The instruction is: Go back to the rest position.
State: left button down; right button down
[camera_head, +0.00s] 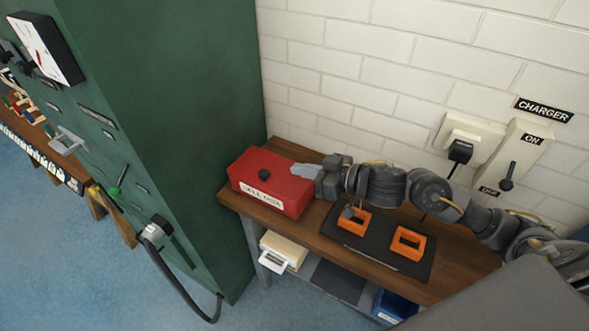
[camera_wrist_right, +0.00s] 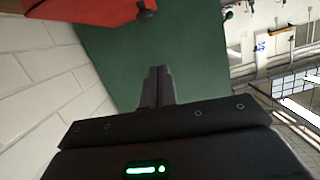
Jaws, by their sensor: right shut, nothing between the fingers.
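My right arm reaches in from the right in the head view, along the wall side of the wooden bench (camera_head: 455,283). Its gripper (camera_head: 297,170) points left and hangs by the far right edge of the red box (camera_head: 285,199). I cannot tell whether it touches the box. In the right wrist view the two fingers (camera_wrist_right: 158,74) are together, with nothing between them. The red box (camera_wrist_right: 75,10) shows there at the top edge, with its dark knob. My left gripper is not in view.
Two orange frames (camera_head: 354,222) (camera_head: 408,242) sit on a black mat (camera_head: 378,262) below my right arm. A tall green cabinet (camera_head: 190,120) stands left of the bench. The white brick wall (camera_head: 345,60) with a charger switch (camera_head: 508,165) is close behind my arm.

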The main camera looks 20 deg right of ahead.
jog(key=shift+f, duration=0.1)
jog(key=s+a+f+m+g+h+b, duration=0.1)
jog(key=s+a+f+m+g+h, duration=0.1)
jog(key=s+f, duration=0.55)
jog(key=s+a+f+m+g+h+b, duration=0.15)
jog(key=s+f, duration=0.35)
jog(key=f, duration=0.6)
jog(key=s+a+f+m+g+h, duration=0.1)
jog(key=s+a+f+m+h, duration=0.15)
jog(key=s+f, duration=0.5)
jog(key=d+f+g+h, duration=0.1)
jog(key=d+f, duration=0.3)
jog(key=f, duration=0.5)
jog(key=d+f+g+h+b, duration=0.1)
jog(key=d+f, duration=0.2)
jog(key=f, duration=0.6)
jog(key=d+f+h, duration=0.1)
jog(key=d+f, duration=0.3)
jog(key=f, duration=0.5)
jog(key=s+d+f+g, duration=0.1)
jog(key=s+f+g, duration=0.1)
jog(key=s+f, duration=0.5)
jog(key=s+d+f+n+g+h+b, duration=0.1)
jog(key=s+f, duration=0.6)
jog(key=s, duration=0.9)
jog(key=shift+s+d+f+g, duration=0.2)
jog(key=shift+d+f+g, duration=0.2)
jog(key=shift+d, duration=0.2)
